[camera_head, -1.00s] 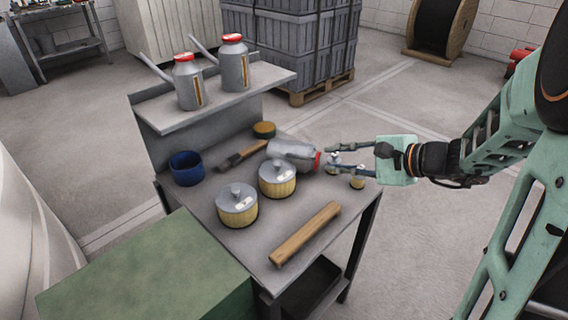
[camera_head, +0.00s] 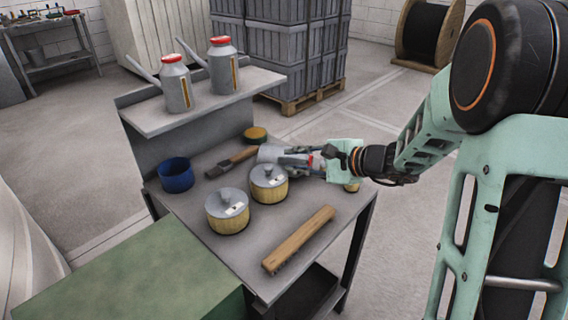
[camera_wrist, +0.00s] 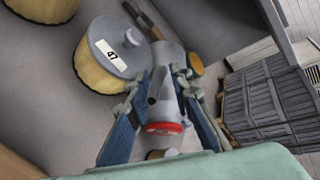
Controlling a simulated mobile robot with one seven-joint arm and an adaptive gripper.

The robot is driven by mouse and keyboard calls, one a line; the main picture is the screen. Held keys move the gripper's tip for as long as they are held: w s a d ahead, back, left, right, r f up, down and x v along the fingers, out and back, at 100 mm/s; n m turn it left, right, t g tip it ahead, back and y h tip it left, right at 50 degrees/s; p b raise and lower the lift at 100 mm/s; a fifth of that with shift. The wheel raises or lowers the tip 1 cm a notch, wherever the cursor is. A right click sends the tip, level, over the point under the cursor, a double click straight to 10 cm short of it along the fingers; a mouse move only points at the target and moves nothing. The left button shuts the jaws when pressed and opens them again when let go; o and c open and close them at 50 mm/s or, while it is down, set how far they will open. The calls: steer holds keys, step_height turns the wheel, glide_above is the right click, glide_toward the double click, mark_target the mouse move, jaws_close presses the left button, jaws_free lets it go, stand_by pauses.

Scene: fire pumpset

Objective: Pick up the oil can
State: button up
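My gripper (camera_head: 291,161) reaches in from the right, low over the bench, around this can. In the wrist view my gripper (camera_wrist: 170,78) has one blue finger on each side of the can (camera_wrist: 168,100), with its red cap facing the palm. The fingers look close to its sides, but I cannot tell whether they touch it. Two similar cans, the left one (camera_head: 176,88) and the right one (camera_head: 222,68), stand upright on the raised shelf.
Two yellow lidded pots (camera_head: 228,222) (camera_head: 268,194) stand left of and in front of the can. A brush (camera_head: 232,162), a blue cup (camera_head: 176,176), a round yellow-topped tin (camera_head: 255,133) and a wooden-backed brush (camera_head: 298,238) are also on the bench. The shelf (camera_head: 150,121) overhangs the back.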

steer(key=shift+w+a+f, duration=0.15)
steer(key=shift+w+a, duration=0.1)
steer(key=shift+a, duration=0.15)
jaws_close()
